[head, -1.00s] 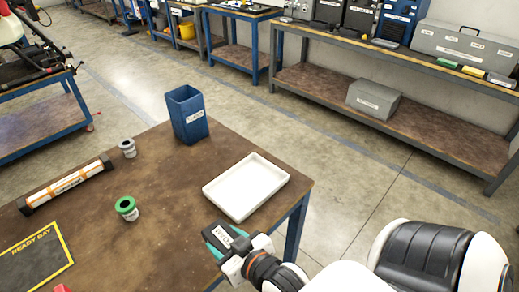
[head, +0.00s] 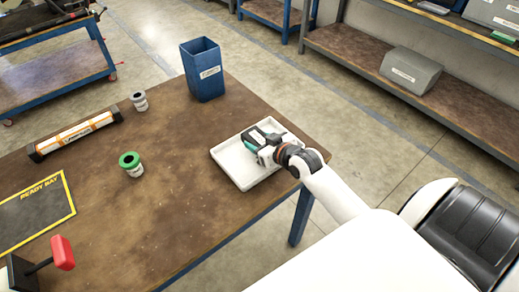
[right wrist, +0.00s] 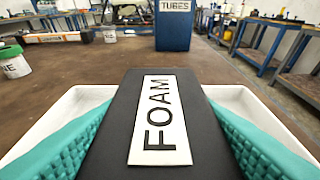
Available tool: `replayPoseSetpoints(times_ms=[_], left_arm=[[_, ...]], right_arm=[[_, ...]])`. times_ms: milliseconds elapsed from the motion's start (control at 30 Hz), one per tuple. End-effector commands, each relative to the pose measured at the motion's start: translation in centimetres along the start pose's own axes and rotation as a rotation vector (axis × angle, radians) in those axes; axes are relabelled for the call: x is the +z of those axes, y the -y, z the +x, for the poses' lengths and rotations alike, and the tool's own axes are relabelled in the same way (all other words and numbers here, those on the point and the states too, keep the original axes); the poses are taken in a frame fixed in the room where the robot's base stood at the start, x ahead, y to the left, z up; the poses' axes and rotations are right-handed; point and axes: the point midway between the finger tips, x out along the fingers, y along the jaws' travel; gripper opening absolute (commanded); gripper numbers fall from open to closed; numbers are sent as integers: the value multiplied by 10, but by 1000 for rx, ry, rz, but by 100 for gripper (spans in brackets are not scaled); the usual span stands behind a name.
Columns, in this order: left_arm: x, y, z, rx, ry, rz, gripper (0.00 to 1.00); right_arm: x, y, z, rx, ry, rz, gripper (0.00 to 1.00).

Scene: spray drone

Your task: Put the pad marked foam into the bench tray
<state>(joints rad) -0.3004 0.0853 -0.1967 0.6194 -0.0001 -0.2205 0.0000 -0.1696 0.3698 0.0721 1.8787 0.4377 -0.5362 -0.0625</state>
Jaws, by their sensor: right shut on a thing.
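The dark pad marked FOAM (right wrist: 165,120) fills the middle of the right wrist view, with a white label on its top. The teal fingers of my right gripper (head: 257,141) press on it from both sides. The pad is over the white bench tray (head: 228,162), inside its outline; the tray's walls also show on both sides of the pad in the right wrist view (right wrist: 60,112). I cannot tell whether the pad touches the tray floor. In the head view my gripper hides most of the pad. My left gripper is not in view.
A blue bin marked TUBES (head: 203,72) stands behind the tray. A green-topped container (head: 131,163), a grey-topped container (head: 139,100) and an orange-white tube (head: 75,136) stand or lie to the left. A black READY BAY mat (head: 38,210) and a red-handled thing (head: 62,252) are at lower left.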

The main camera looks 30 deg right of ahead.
Motion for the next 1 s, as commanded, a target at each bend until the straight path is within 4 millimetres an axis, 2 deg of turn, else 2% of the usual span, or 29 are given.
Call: replayPoseSetpoints(times_ms=[100, 233, 567, 600, 733, 1000], left_arm=[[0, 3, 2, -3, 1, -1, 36], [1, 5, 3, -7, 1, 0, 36], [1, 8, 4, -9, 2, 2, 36], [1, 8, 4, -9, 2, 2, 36], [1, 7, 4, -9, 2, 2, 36], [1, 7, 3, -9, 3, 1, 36]], right_arm=[[-18, 0, 7, 0, -3, 2, 33], [-31, 0, 12, 0, -2, 1, 33], [-33, -1, 13, 1, -1, 0, 33], [-34, -1, 13, 1, 0, 0, 55], [-33, -1, 13, 1, 0, 0, 75], [-32, -1, 13, 0, 0, 0, 75]])
